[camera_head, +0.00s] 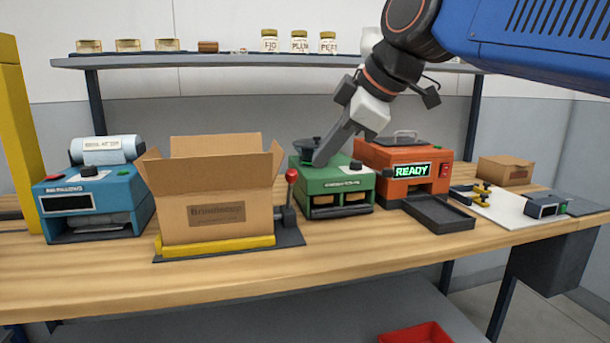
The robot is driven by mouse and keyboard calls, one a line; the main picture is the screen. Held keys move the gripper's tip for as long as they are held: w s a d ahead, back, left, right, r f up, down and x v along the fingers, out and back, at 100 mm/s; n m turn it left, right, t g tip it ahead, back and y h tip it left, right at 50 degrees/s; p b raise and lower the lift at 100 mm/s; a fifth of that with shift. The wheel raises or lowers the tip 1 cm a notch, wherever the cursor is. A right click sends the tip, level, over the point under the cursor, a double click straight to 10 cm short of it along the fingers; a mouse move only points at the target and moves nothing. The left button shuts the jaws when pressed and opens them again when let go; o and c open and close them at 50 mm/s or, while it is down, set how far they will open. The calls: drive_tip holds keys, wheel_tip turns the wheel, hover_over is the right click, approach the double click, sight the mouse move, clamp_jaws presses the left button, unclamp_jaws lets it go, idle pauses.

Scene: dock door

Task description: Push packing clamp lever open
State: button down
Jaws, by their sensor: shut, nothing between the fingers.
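The packing clamp lever (290,199) stands roughly upright, slightly tilted, with a red knob on top, at the right side of the open cardboard box (218,203). The box sits on a dark base plate behind a yellow clamp bar (216,246). My gripper (319,163) is shut and empty. It points down and left, in front of the green machine's top in the picture, above and to the right of the red knob. It looks apart from the lever; the exact depth gap cannot be told.
The green machine (340,191) stands right of the lever, with an orange machine (405,176) reading READY beyond it. A blue label machine (95,205) is at left. A shelf with jars (300,60) runs behind. The wooden bench's front strip (300,270) is clear.

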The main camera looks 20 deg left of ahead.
drive_tip(key=shift+f, duration=0.1)
drive_tip(key=w+a+f, duration=0.6)
drive_tip(key=a, duration=0.1)
drive_tip(key=shift+w+a+f, duration=0.15)
drive_tip(key=shift+w+f, duration=0.15)
drive_tip(key=shift+f, duration=0.05)
drive_tip(key=shift+w, duration=0.1)
idle(0.5)
